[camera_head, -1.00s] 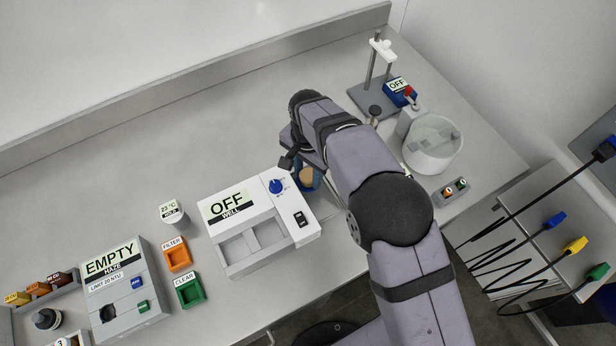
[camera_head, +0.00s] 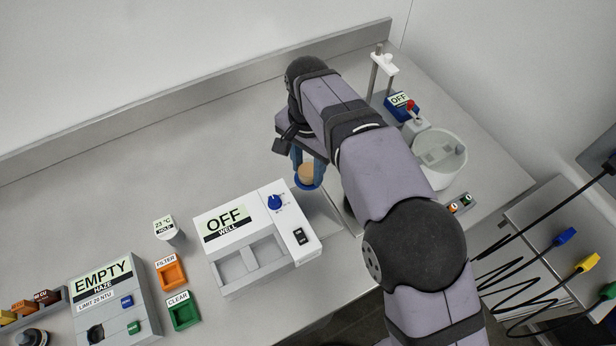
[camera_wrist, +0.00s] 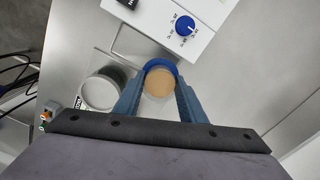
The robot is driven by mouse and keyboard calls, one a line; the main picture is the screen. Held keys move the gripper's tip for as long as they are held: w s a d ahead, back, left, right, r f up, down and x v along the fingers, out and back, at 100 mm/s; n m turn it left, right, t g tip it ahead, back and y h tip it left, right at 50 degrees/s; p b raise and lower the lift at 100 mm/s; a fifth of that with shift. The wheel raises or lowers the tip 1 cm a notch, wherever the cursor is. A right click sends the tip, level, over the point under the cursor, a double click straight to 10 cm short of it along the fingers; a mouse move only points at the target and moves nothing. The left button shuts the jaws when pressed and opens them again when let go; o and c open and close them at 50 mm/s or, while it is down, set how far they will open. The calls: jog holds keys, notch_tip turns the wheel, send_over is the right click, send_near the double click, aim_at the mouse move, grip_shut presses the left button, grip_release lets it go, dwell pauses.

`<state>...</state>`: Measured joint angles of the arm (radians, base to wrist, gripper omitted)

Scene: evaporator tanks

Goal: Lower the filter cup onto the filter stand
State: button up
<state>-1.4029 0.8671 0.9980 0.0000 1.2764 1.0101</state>
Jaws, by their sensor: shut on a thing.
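The filter cup (camera_head: 308,180) is a small round cup with a blue rim and a tan inside. My gripper (camera_head: 308,170) is shut on it, with a blue finger on each side. In the wrist view the cup (camera_wrist: 158,83) sits between the fingertips of my gripper (camera_wrist: 160,90), its tan face towards the camera. A round, pale-rimmed vessel (camera_wrist: 101,90) stands left of the cup on a pale plate (camera_wrist: 112,64). I cannot tell for sure whether this is the filter stand. My arm hides much of that area in the head view.
The white WELL unit (camera_head: 257,236), reading OFF, stands close to the cup. Bare bench (camera_head: 190,145) lies to the left and behind.

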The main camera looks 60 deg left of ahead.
jog(key=shift+w+r, duration=0.15)
jog(key=shift+r, duration=0.45)
jog(key=w+d+r+m+p, duration=0.2)
jog(key=w+r+p, duration=0.4)
jog(key=w+r, duration=0.1)
jog(key=w+d+f+n+p, duration=0.2)
jog(key=w+d+f+p, duration=0.1)
jog(key=d, duration=0.3)
jog(key=shift+f, duration=0.2)
jog(key=shift+d+r+p, duration=0.1)
jog(key=shift+p, duration=0.3)
jog(key=shift+f+b, duration=1.55)
jog(key=shift+f, duration=1.3)
jog(key=shift+f, duration=0.1)
